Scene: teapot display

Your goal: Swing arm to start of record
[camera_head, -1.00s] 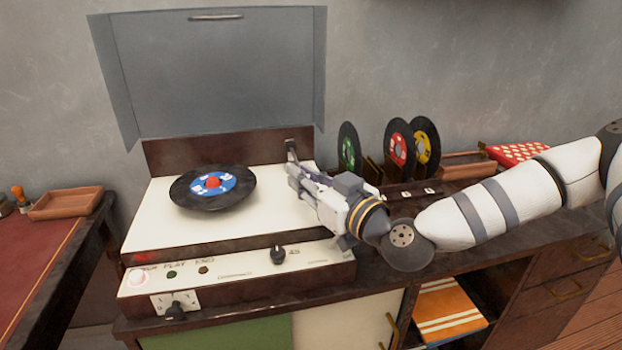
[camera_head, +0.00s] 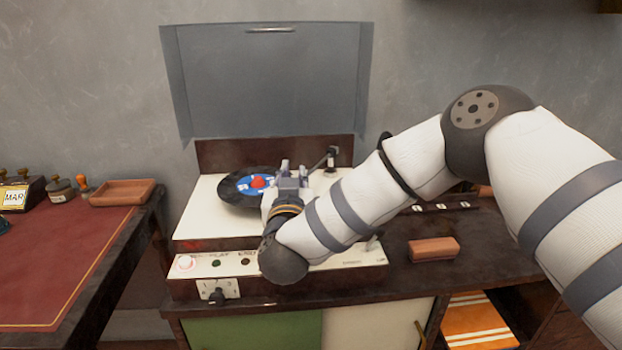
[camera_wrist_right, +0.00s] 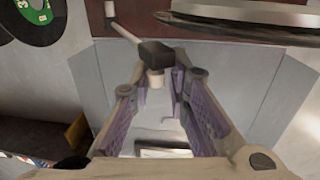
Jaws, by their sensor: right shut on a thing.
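The record player (camera_head: 205,220) stands on the cabinet with its lid open. A black record (camera_head: 235,196) with a blue label and red centre lies on it, its right part hidden by my right gripper (camera_head: 286,170). The tone arm (camera_head: 318,165) runs from its pivot at the back right down to the gripper. In the wrist view, the arm's dark head (camera_wrist_right: 168,52) is at the fingertips, and the gripper (camera_wrist_right: 163,85) is shut on it. The record's dark edge (camera_wrist_right: 245,28) shows close by. Whether the head touches the record cannot be told. My left gripper is not in view.
The grey lid (camera_head: 270,80) stands upright behind the player. A brown block (camera_head: 434,249) lies on the cabinet to the right. A red-topped desk (camera_head: 60,260) with a tray (camera_head: 122,192) stands at the left.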

